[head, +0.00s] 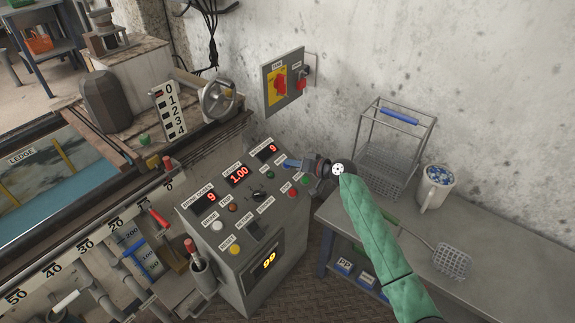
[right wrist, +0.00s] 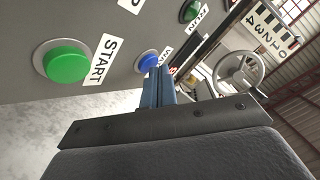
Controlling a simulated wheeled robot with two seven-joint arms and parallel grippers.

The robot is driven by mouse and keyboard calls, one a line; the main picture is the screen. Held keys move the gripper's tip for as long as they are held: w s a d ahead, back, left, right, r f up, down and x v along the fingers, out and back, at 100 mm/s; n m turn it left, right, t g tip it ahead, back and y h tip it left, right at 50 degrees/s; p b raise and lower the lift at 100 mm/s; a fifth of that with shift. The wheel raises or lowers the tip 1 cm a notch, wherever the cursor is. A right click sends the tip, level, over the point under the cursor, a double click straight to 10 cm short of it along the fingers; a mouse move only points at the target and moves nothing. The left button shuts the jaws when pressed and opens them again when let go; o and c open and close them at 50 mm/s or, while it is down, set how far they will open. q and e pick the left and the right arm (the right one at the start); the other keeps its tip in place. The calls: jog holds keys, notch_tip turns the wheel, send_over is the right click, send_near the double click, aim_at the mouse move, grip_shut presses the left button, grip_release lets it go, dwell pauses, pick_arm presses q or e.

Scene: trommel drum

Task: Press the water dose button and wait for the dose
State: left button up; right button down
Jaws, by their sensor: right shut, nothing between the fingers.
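The grey control console (head: 262,225) stands in the middle of the head view, with red displays and several coloured buttons on its sloped top. In the right wrist view the blue button (right wrist: 148,59) sits in a silver ring beside a partly hidden label starting "WA". My right gripper (head: 287,163) is shut and empty at the console's far right edge. Its blue fingers also show in the right wrist view (right wrist: 157,72), with tips at the blue button, overlapping it and its label. I cannot tell if they touch. The blue button is not distinguishable in the head view. My left gripper is out of view.
A switch box (head: 284,82) hangs on the wall behind.

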jog(key=shift+f, duration=0.15)
dwell(0.4)
jog(key=shift+s+d+r+p, duration=0.15)
jog(key=shift+r+p, duration=0.1)
jog(key=shift+r, duration=0.15)
jog(key=shift+s+d+r+p, duration=0.1)
jog(key=shift+d+r+p, duration=0.05)
jog(key=shift+r+p, duration=0.15)
jog(key=shift+r, duration=0.1)
jog(key=r+p, duration=0.1)
jog(key=s+d+r+p, duration=0.1)
jog(key=r, duration=0.1)
jog(key=d+r+p, duration=0.1)
jog(key=shift+s+r, duration=0.15)
jog(key=shift+r, duration=0.05)
dwell(0.8)
